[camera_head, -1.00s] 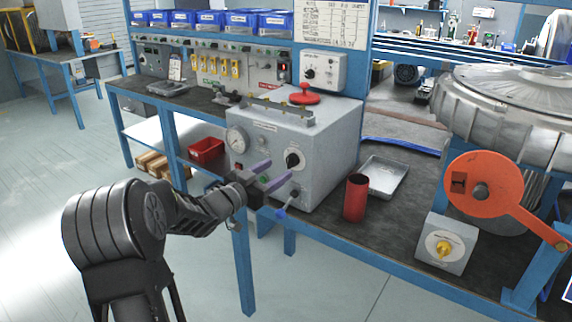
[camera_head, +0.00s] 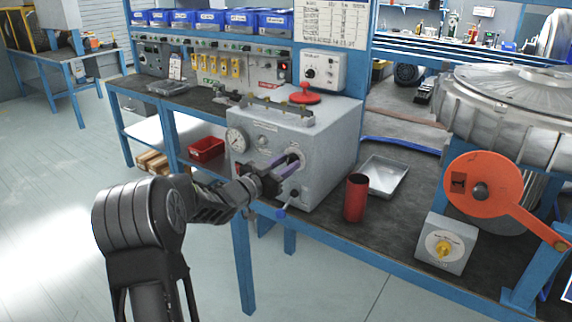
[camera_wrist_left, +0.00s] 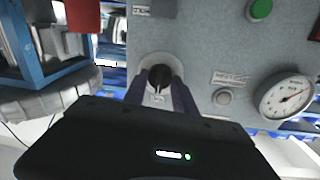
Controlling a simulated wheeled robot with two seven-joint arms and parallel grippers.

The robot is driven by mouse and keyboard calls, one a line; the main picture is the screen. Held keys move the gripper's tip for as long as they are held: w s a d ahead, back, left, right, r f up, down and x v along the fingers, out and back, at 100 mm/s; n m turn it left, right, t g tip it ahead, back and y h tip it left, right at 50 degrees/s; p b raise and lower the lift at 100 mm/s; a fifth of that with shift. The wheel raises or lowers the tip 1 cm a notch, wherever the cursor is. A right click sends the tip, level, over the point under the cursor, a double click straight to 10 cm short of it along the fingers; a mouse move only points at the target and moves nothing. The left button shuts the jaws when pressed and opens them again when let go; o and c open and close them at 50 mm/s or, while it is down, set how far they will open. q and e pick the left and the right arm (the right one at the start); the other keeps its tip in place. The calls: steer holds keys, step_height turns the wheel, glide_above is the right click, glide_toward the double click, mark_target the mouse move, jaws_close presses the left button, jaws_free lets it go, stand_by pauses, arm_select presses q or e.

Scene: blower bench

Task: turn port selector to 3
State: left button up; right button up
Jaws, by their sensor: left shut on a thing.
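The grey test box (camera_head: 330,140) stands on the bench with a round gauge and knobs on its front. My left gripper (camera_head: 291,160) is at the box's front face, its two purple fingers around the black selector knob. In the left wrist view the black knob (camera_wrist_left: 159,77) sits on a pale round dial plate, between the tips of my left gripper (camera_wrist_left: 160,88). The fingers are shut on it. The dial's numbers are too small or hidden to read. My right gripper is not in view.
The gauge (camera_head: 236,140) is left of the knob. A red cylinder (camera_head: 355,198) and a metal tray (camera_head: 384,175) stand to the right. A yellow-knobbed box (camera_head: 446,243) is near the bench's front edge.

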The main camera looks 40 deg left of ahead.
arm_select(q)
jaws_close()
steer(key=m+b, duration=0.3)
steer(key=shift+f+m+b, duration=0.15)
steer(key=shift+m+b, duration=0.25)
steer(key=m+b, duration=0.2)
steer(key=m, duration=0.1)
steer(key=shift+d, duration=0.1)
steer(key=shift+m+g+b, duration=0.3)
steer(key=shift+m+b, duration=0.45)
steer(key=shift+m, duration=0.25)
